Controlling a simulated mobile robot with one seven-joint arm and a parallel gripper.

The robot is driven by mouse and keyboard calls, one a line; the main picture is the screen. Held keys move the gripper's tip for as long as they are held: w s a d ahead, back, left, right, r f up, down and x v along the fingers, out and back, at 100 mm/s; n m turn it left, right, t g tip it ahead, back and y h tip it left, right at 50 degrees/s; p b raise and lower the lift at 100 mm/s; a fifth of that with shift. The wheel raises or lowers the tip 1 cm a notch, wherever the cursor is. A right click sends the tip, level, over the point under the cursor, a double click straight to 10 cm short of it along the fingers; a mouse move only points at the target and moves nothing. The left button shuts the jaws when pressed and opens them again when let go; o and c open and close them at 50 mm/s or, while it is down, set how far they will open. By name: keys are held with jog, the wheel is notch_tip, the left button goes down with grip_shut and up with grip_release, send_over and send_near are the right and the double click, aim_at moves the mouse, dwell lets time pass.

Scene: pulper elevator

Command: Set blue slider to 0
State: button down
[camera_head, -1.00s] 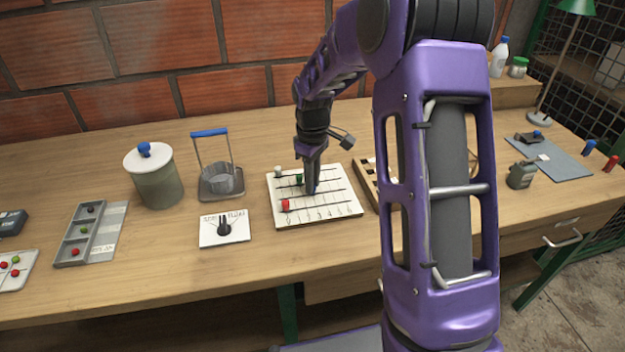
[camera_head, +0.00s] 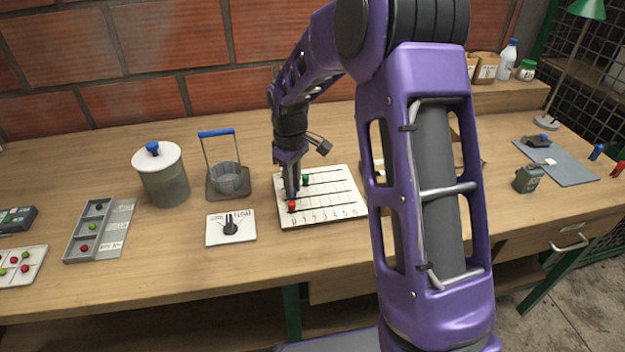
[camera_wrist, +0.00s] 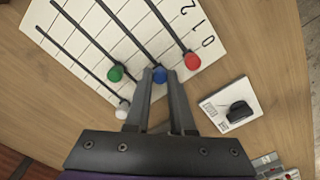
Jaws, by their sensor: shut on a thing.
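The white slider board (camera_head: 325,206) lies on the table with dark rails and printed numbers along its front edge. My gripper (camera_head: 290,190) is low over the board's left end. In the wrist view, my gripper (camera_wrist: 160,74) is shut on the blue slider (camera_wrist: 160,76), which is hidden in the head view. The blue slider is at the 0 end of its rail, roughly in line with the 0 mark. The red slider (camera_wrist: 192,61) is beside the 0, the white slider (camera_wrist: 122,110) is at the same end, and the green slider (camera_wrist: 115,73) is further along.
A dial plate (camera_head: 231,228) lies left of the board, with a wire-handled holder (camera_head: 228,180) and a lidded jar (camera_head: 165,180) behind it. Grey trays (camera_head: 98,230) are at the far left. My arm covers the area right of the board.

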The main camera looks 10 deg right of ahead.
jog(key=shift+a, duration=0.75)
jog(key=c, duration=0.8)
grip_release()
jog(key=shift+o, duration=0.2)
jog(key=shift+r, duration=0.1)
notch_tip(320, 180, up, 17)
jog(key=p, duration=0.3)
jog(key=shift+r, duration=0.1)
